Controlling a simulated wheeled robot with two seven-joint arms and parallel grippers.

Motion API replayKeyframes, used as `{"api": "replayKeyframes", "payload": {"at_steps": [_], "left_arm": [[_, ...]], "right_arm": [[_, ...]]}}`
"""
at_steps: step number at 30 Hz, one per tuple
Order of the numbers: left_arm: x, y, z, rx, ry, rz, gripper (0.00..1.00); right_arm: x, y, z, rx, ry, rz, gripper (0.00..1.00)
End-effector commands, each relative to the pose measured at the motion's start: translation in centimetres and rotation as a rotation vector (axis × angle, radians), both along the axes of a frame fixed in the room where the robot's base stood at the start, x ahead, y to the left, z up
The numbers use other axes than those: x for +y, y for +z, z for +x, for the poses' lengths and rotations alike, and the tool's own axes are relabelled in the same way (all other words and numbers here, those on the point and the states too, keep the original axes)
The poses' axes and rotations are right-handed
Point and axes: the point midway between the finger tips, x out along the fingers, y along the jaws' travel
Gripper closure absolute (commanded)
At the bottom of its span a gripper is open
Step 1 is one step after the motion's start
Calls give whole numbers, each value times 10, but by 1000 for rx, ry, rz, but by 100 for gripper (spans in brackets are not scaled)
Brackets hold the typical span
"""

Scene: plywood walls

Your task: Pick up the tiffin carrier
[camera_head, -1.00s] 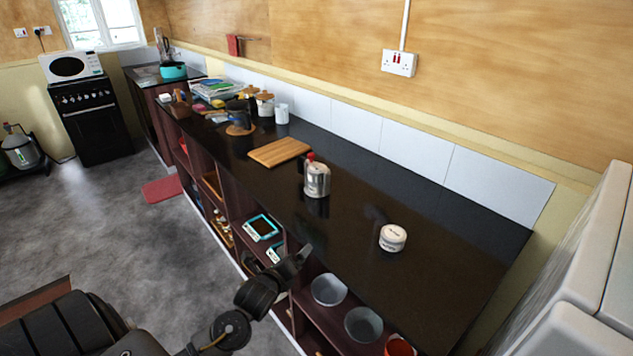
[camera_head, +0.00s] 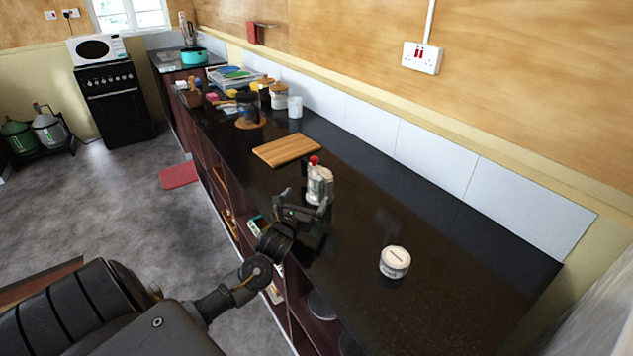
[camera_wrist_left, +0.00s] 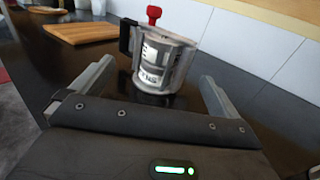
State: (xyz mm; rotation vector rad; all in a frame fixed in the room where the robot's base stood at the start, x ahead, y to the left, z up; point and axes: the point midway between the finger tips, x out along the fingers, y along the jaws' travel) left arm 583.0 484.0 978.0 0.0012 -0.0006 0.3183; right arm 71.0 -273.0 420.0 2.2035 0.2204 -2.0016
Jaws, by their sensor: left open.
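The tiffin carrier (camera_head: 319,184) is a shiny metal pot with a red knob on top. It stands upright on the dark counter (camera_head: 345,235). In the left wrist view the tiffin carrier (camera_wrist_left: 166,62) shows a black handle on its left side and dark print on its front. My left gripper (camera_head: 304,207) is open and just in front of the pot, and hides its lower part in the head view. In the wrist view the left gripper's fingers (camera_wrist_left: 156,85) are spread to either side, with the pot ahead between them. My right gripper is not in view.
A wooden board (camera_head: 287,150) lies behind the pot. A small white lidded container (camera_head: 394,262) stands nearer on the counter. A white mug (camera_head: 295,107) and several jars stand farther back. Open shelves lie below the counter's front edge.

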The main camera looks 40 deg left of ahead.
Motion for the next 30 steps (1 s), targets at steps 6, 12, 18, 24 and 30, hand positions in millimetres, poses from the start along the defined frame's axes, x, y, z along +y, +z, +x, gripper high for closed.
{"api": "replayKeyframes", "payload": {"at_steps": [6, 12, 18, 24, 30], "left_arm": [[7, 3, 36, -2, -5, -2, 0], [12, 1, 48, -1, -5, -3, 0], [15, 5, 56, -2, -2, -3, 0], [23, 6, 83, -2, -2, -5, 0], [28, 4, 96, 0, -2, -3, 0]], "right_arm": [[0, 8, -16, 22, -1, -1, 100], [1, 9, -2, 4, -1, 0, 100], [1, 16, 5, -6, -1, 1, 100], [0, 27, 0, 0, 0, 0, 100], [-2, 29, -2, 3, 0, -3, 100]]}}
